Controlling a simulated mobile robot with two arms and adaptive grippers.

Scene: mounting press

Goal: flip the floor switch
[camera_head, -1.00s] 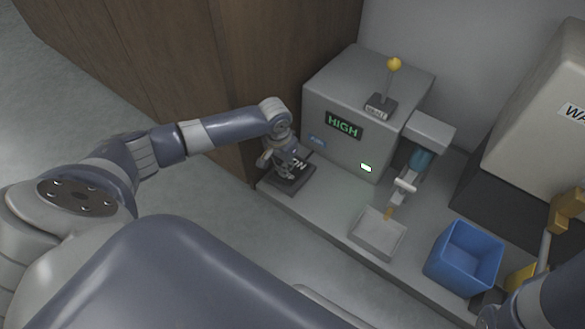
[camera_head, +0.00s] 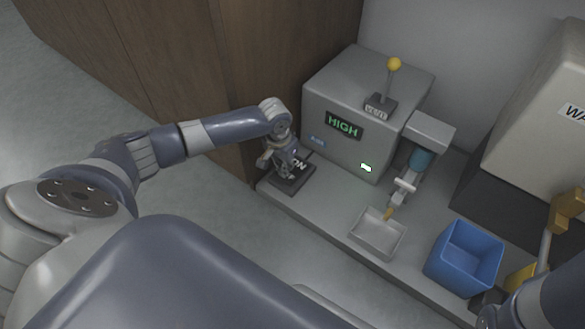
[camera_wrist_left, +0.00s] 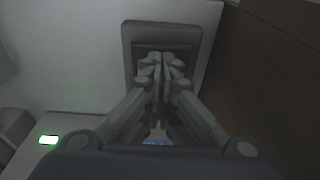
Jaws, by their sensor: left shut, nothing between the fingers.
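The floor switch (camera_head: 290,178) is a dark, low box with a light "ON" marking on its top, at the left end of the grey platform. My left gripper (camera_head: 284,172) is shut and empty, right over the switch, and covers part of it. In the left wrist view the shut fingers (camera_wrist_left: 162,60) reach onto the dark switch plate (camera_wrist_left: 140,38). I cannot tell whether they touch it. The switch's moving part is hidden behind the fingers. My right gripper is not clearly in view; only part of my right arm shows at the lower right.
A grey press box (camera_head: 345,95) with a green "HIGH" display (camera_head: 344,125) and a yellow-knobbed lever (camera_head: 394,65) stands beside the switch. A grey tray (camera_head: 378,246) and a blue bin (camera_head: 462,262) sit further right. A brown wooden panel (camera_head: 220,80) rises behind my left arm.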

